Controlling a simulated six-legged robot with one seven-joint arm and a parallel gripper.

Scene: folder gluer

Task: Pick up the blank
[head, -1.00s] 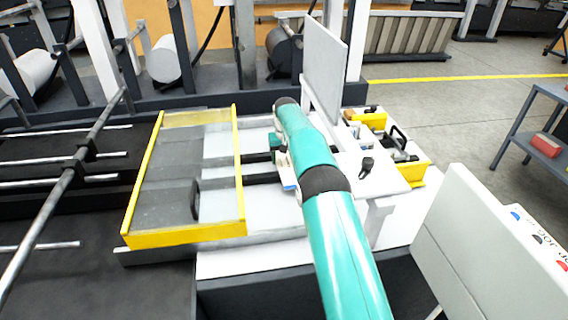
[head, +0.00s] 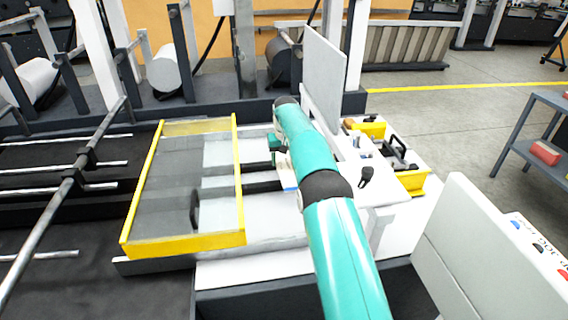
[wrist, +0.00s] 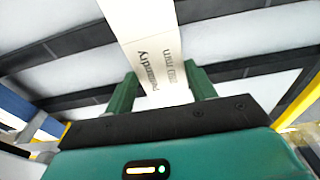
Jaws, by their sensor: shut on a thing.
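The blank (wrist: 150,42) is a pale cream strip with printed lettering, seen in the wrist view. It runs from between my fingers toward the top of the picture. My gripper (wrist: 163,88) has its two green fingers on either side of the blank's near end and is shut on it. In the head view my teal arm reaches over the white machine bed, and its own links largely hide the gripper. I cannot make out the blank clearly there.
A yellow-framed clear guard (head: 240,190) stands left of my arm. An upright grey panel (head: 322,80) rises behind it. A yellow tray of tools (head: 412,182) lies to the right, beside a black knob (head: 366,176). A pale panel (head: 465,235) stands at front right.

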